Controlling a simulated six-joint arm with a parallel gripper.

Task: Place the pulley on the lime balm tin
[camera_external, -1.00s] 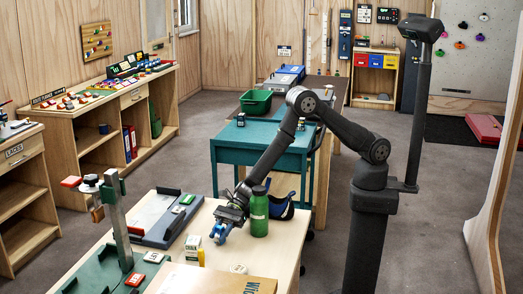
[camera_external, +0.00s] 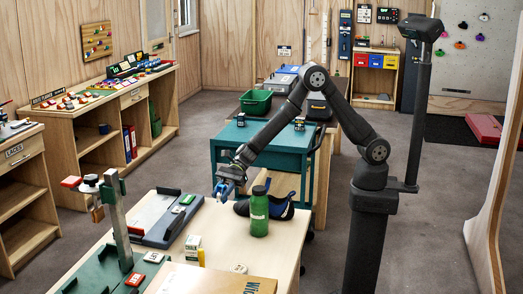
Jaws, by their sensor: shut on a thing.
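My gripper (camera_external: 227,180) is shut on a small blue thing, which looks like the pulley (camera_external: 223,189). It hangs under the fingers, above the back part of the near table, apart from the tabletop as far as I can tell. A small bright green item (camera_external: 187,199), perhaps the lime balm tin, lies on the grey-blue tray to the left of and below my gripper in the picture. Its label is too small to read. A darker small item lies beside it on the tray.
A green bottle (camera_external: 259,212) stands upright on the near table (camera_external: 220,232), with a dark blue shoe or harness (camera_external: 281,207) behind it. A metal post (camera_external: 117,222) rises at left.

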